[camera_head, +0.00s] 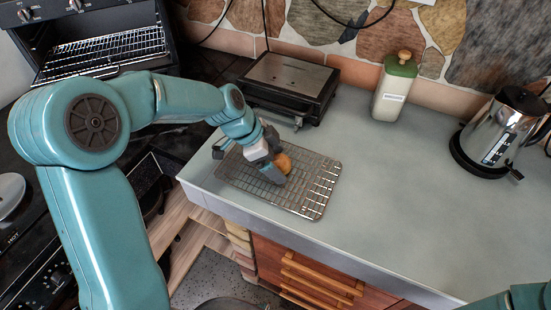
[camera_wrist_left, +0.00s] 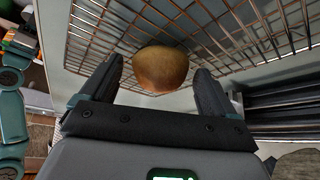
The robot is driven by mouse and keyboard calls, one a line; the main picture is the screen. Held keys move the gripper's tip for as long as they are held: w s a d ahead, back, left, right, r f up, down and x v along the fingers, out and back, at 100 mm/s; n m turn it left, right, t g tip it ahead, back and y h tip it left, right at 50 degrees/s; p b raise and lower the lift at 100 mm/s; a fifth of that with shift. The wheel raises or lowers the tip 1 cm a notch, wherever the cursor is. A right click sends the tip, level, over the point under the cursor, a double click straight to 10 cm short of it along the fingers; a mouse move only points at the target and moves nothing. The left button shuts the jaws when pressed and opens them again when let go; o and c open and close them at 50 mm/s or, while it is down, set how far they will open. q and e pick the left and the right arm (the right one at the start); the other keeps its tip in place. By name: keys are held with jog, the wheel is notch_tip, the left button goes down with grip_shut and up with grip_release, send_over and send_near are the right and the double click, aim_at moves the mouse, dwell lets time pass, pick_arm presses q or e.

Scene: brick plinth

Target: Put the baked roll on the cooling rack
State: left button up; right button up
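The baked roll (camera_head: 284,163) is golden brown and appears to rest on the wire cooling rack (camera_head: 315,193), on the grey counter. My left gripper (camera_head: 275,168) is at the roll, low over the rack. In the left wrist view the roll (camera_wrist_left: 160,69) sits between and just beyond the fingertips of the left gripper (camera_wrist_left: 162,78), with a visible gap on each side. The fingers are apart and not closed on it. The rack's grid (camera_wrist_left: 105,30) shows around the roll. My right gripper is out of view; only a bit of that arm shows at the lower right.
A black and silver press-like appliance (camera_head: 290,85) stands behind the rack. A green-lidded canister (camera_head: 395,88) and a steel kettle (camera_head: 502,132) stand farther right. An open oven (camera_head: 100,48) is at the upper left. The counter right of the rack is clear.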

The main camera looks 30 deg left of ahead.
pick_arm(q)
jog(key=shift+r, duration=0.1)
jog(key=shift+r, duration=0.15)
jog(key=shift+a+r, duration=0.15)
jog(key=shift+r, duration=0.1)
jog(key=v, duration=1.1)
jog(key=shift+r, duration=0.2)
jog(key=shift+s, duration=0.1)
